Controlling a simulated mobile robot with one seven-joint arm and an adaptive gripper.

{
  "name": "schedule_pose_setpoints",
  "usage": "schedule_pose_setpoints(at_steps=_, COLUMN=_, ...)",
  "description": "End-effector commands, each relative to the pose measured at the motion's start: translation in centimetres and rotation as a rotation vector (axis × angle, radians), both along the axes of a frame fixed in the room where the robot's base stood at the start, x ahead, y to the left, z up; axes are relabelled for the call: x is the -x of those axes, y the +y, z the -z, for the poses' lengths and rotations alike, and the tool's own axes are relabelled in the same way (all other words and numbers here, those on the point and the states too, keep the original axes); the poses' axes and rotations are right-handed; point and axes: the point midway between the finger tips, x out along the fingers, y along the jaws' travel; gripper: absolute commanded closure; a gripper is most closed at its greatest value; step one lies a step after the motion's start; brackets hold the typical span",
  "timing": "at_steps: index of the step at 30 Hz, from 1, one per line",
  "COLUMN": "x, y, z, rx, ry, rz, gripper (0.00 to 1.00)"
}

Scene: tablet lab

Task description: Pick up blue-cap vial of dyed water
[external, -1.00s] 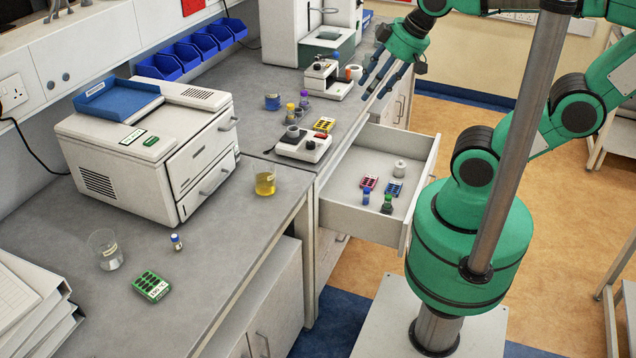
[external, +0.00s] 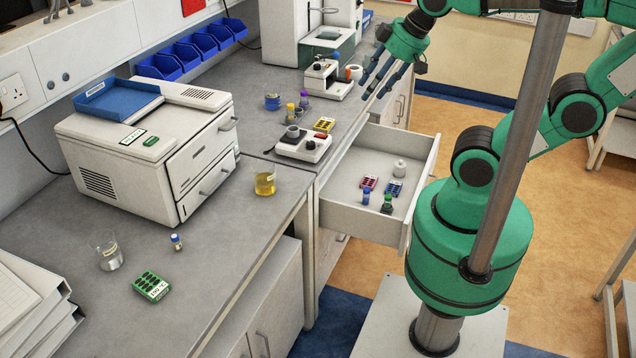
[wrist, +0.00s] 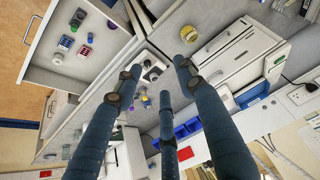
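A small vial with a blue cap and a blue body (external: 366,196) stands upright in the open drawer (external: 335,213), beside a green-cap vial (external: 387,204). Another small blue-cap vial (external: 176,242), with a pale body, stands on the near bench. I cannot read any label, so which one holds dyed water is unclear. My gripper (external: 375,82) hangs in the air at the far end of the bench, well away from both vials. In the wrist view my gripper (wrist: 158,82) has its dark blue fingers spread apart with nothing between them.
The drawer also holds a red rack (external: 370,182), a blue rack (external: 395,188) and a white container (external: 400,167). A beaker of yellow liquid (external: 265,184), a clear beaker (external: 109,258) and a green block (external: 151,286) stand on the bench. A hotplate (external: 303,148) sits beyond.

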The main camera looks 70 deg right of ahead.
Motion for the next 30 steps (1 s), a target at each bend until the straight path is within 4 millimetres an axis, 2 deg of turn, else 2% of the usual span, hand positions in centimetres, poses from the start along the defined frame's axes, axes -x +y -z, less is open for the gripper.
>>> schedule_pose_setpoints(at_steps=8, x=-0.3, y=0.1, z=-0.2, rx=-0.001, ry=0.002, rz=-0.002, gripper=0.60)
schedule_pose_setpoints(at_steps=14, x=-2.1, y=0.8, z=-0.9, rx=-0.005, ry=0.019, rz=-0.012, gripper=0.60)
schedule_pose_setpoints(at_steps=20, x=-5.8, y=2.3, z=-2.0, rx=-0.013, ry=0.050, rz=-0.029, gripper=0.60)
schedule_pose_setpoints(at_steps=30, x=-13.7, y=6.5, z=-2.8, rx=-0.022, ry=0.111, rz=-0.062, gripper=0.60)
